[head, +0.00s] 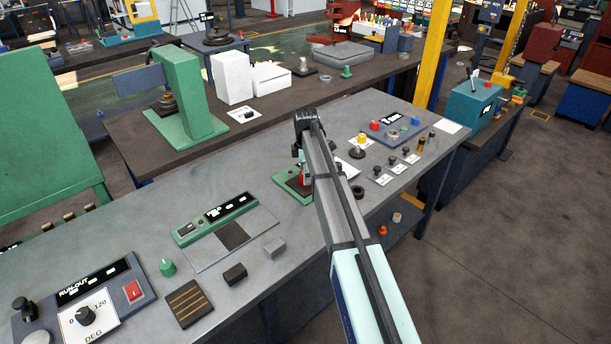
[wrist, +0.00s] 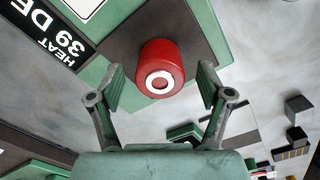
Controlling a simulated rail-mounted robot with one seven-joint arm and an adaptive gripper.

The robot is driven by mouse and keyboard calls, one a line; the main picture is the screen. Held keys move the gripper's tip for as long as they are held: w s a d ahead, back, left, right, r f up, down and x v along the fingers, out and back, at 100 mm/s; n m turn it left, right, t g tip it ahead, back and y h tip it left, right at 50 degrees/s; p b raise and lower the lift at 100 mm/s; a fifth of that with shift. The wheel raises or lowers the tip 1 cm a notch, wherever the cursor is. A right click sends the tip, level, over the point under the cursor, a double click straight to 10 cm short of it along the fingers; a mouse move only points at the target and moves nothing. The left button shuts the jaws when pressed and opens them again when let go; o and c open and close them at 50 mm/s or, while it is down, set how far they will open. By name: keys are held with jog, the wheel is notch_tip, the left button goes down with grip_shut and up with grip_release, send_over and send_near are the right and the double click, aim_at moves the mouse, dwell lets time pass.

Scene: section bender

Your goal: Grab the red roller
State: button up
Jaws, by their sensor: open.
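The red roller (wrist: 161,68) shows in the wrist view as a short red cylinder with a white ring on its end face. It stands on a dark plate (wrist: 122,36) in a green fixture with a "HEAT" display. My gripper (wrist: 162,84) is open, with one finger to the left and one to the right of the roller. A gap shows between the roller and each finger. In the head view the green fixture (head: 284,185) sits on the grey bench under my wrist. My arm hides most of the roller and gripper there.
The grey bench (head: 130,232) carries a green display unit (head: 214,219), a dark block (head: 235,273) and a runout panel (head: 132,290). To the right of my arm are a black ring (head: 358,192), several small knobs and a button panel (head: 392,131).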

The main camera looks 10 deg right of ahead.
jog(key=shift+f, duration=0.9)
grip_shut()
jog(key=shift+r, duration=0.1)
